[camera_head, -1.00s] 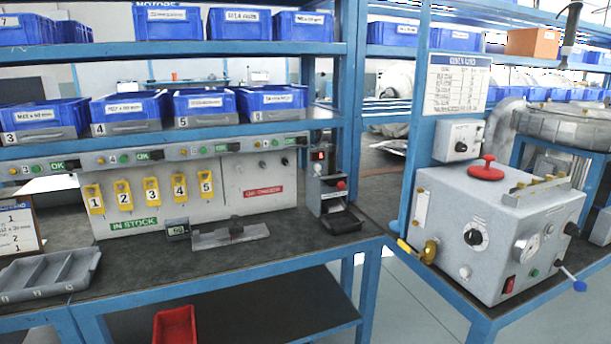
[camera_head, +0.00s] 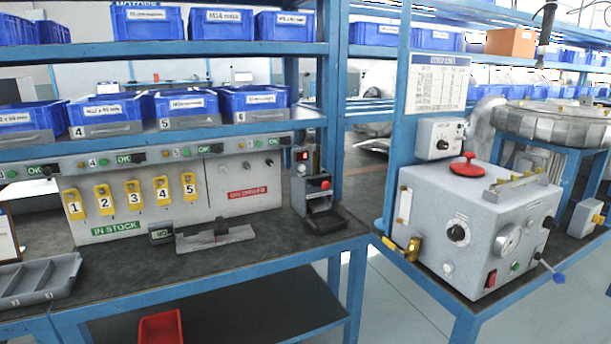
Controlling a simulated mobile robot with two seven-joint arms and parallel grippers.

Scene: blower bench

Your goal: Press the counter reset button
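A small grey device (camera_head: 316,190) stands at the right end of the bench. It has a small lit red display (camera_head: 302,155) near its top, a red button (camera_head: 325,185) on its front and a pale round knob or button beside the display. A small box with a digital readout (camera_head: 160,232) sits on the bench to its left. No label tells which of these is the counter. Neither of my grippers is in view.
A grey test box (camera_head: 475,230) with a red knob, a gauge and a blue-tipped lever stands on the right table. Numbered yellow tags (camera_head: 133,193) hang on the bench's back panel. A grey tray (camera_head: 40,277) lies at left. Floor shows between bench and table.

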